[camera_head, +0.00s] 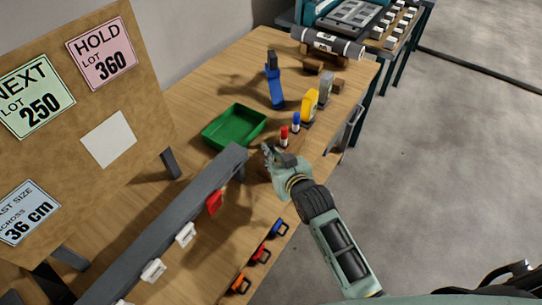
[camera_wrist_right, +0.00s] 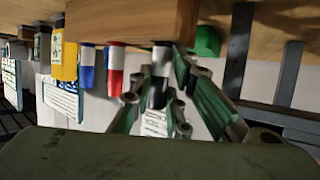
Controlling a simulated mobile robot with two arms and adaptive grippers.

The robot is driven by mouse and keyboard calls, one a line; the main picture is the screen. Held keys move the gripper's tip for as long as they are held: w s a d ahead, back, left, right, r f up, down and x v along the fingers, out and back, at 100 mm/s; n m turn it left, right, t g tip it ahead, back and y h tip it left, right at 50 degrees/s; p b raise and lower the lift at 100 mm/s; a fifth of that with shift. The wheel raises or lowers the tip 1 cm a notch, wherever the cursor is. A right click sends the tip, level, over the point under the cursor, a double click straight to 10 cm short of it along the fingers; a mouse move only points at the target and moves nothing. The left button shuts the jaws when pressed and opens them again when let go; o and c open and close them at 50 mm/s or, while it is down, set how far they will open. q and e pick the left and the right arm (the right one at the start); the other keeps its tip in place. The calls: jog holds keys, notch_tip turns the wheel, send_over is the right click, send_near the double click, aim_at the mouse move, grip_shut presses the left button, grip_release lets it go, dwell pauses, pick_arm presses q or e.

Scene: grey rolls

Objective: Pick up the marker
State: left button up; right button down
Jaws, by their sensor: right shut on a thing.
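My right gripper (camera_head: 270,156) is over the wooden table, at the near end of a row of upright markers. In the right wrist view, which looks upside down, its fingers (camera_wrist_right: 160,108) are shut on a black and white marker (camera_wrist_right: 160,62). That marker's white end is close to the wooden table; I cannot tell if it touches. A red marker (camera_head: 284,136) and a blue marker (camera_head: 296,122) stand beside it; they also show in the wrist view as the red one (camera_wrist_right: 115,60) and the blue one (camera_wrist_right: 88,58). My left gripper is not in view.
A green tray (camera_head: 222,138) lies left of the gripper. A yellow item (camera_head: 309,106), a grey item (camera_head: 326,90) and a blue tool (camera_head: 274,82) stand farther back. A grey rail (camera_head: 150,245) with hanging tags is near at left. A dark roll (camera_head: 328,43) lies at the back.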

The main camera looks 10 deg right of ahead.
notch_tip(320, 180, up, 10)
jog(key=shift+b, duration=0.35)
jog(key=c, duration=2.3)
grip_release()
grip_shut()
notch_tip(320, 180, up, 7)
jog(key=p, duration=0.8)
